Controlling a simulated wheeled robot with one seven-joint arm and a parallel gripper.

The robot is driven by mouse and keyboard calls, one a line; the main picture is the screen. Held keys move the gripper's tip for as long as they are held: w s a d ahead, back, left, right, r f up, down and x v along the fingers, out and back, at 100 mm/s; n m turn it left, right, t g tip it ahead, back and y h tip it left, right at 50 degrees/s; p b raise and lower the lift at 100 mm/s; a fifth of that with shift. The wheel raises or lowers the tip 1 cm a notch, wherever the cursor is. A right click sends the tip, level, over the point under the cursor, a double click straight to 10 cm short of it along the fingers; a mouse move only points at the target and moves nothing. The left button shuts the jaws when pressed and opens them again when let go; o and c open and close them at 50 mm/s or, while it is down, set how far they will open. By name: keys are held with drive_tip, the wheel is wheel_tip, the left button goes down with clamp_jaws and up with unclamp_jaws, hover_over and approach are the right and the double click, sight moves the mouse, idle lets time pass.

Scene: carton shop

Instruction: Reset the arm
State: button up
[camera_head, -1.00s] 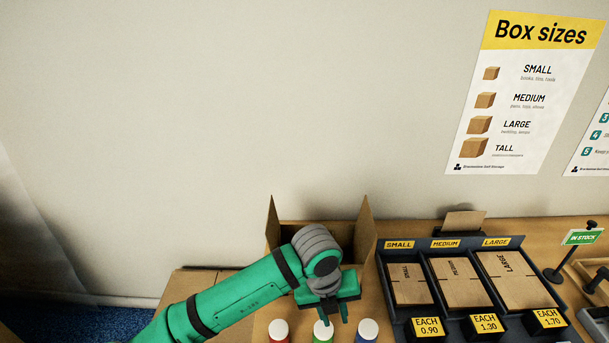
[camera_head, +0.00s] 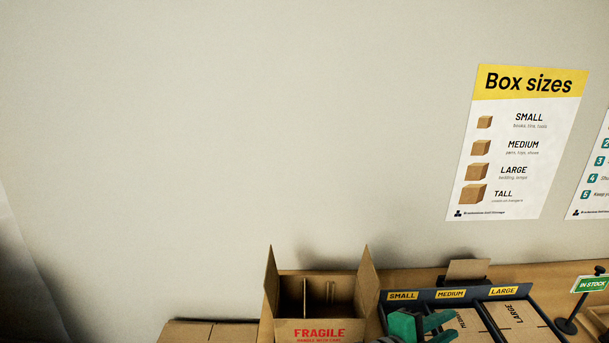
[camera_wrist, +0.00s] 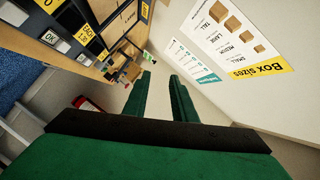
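My gripper (camera_head: 450,328) is at the bottom edge of the head view, in front of the small and medium slots of the carton rack. Most of my arm is below the picture. In the wrist view my gripper (camera_wrist: 161,82) shows two green fingers standing apart, with nothing between them. The wrist view is tilted on its side, with the fingers pointing toward the wall and floor area past the counter.
An open FRAGILE carton (camera_head: 319,332) with inner dividers stands left of the gripper. The rack (camera_head: 458,294) holds flat cartons. An IN STOCK sign (camera_head: 591,284) is at right. A Box sizes poster (camera_head: 522,145) hangs on the wall. A red object (camera_wrist: 88,104) is in the wrist view.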

drive_tip(key=s+a+f+n+t+y, duration=0.5)
drive_tip(key=a+f+n, duration=0.3)
drive_tip(key=n, duration=0.3)
drive_tip(key=s+a+f+n+t+y, duration=0.4)
drive_tip(key=s+a+f+n+y, duration=0.25)
drive_tip(key=n, duration=0.45)
drive_tip(key=s+a+f+n+y, duration=0.1)
drive_tip(key=s+a+f, duration=0.1)
drive_tip(key=s+a, duration=0.5)
drive_tip(key=s+a+f+n+g+y, duration=0.1)
drive_tip(key=s+a+f, duration=0.2)
drive_tip(key=s+a, duration=0.5)
drive_tip(key=s, duration=0.8)
drive_tip(key=shift+f, duration=0.3)
